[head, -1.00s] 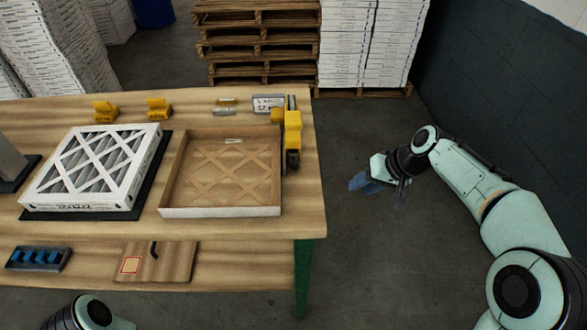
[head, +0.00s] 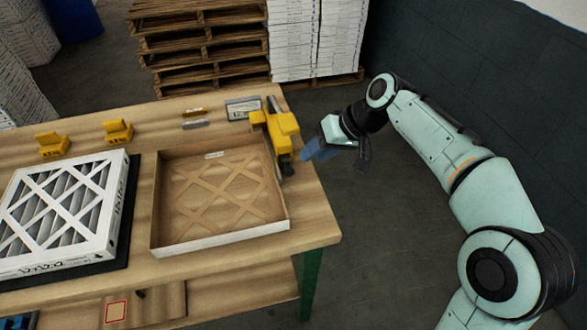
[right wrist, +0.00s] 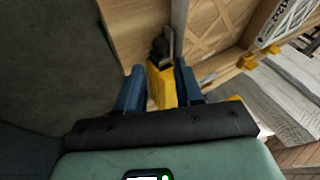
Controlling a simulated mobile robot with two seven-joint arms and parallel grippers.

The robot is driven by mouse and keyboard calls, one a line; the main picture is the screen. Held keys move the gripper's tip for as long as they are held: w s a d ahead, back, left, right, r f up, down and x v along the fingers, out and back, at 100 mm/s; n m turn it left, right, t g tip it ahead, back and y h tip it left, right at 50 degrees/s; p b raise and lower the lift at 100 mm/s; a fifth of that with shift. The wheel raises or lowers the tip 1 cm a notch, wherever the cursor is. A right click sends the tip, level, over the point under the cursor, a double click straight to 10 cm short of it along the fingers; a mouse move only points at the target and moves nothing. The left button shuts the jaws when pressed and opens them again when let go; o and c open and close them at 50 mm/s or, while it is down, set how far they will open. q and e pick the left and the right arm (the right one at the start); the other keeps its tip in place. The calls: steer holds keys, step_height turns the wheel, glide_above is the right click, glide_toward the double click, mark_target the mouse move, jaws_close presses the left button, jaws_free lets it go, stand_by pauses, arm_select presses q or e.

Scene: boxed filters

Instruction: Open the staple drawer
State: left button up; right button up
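A yellow and black tool (head: 283,132), which looks like a stapler, stands at the right end of the wooden table, against the corner of the shallow cardboard box. I cannot make out its drawer as a separate part. My right gripper (head: 320,150) is just right of the tool, off the table's right edge, its blue fingers pointing toward it. In the right wrist view the gripper (right wrist: 158,88) is open, and the yellow tool (right wrist: 162,88) appears between the fingers. I see no grip on it. My left gripper is out of view.
The open box (head: 222,241) lies beside a white-framed filter (head: 62,212) on a dark mat. Two yellow blocks (head: 53,144) and small packs (head: 243,108) sit behind. A lower shelf holds a board with a black handle. The floor right of the table is clear.

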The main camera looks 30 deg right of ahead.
mark_target(292, 171)
steer(key=b+x, duration=0.1)
steer(key=x, duration=0.8)
steer(key=shift+a, duration=0.1)
jaws_close()
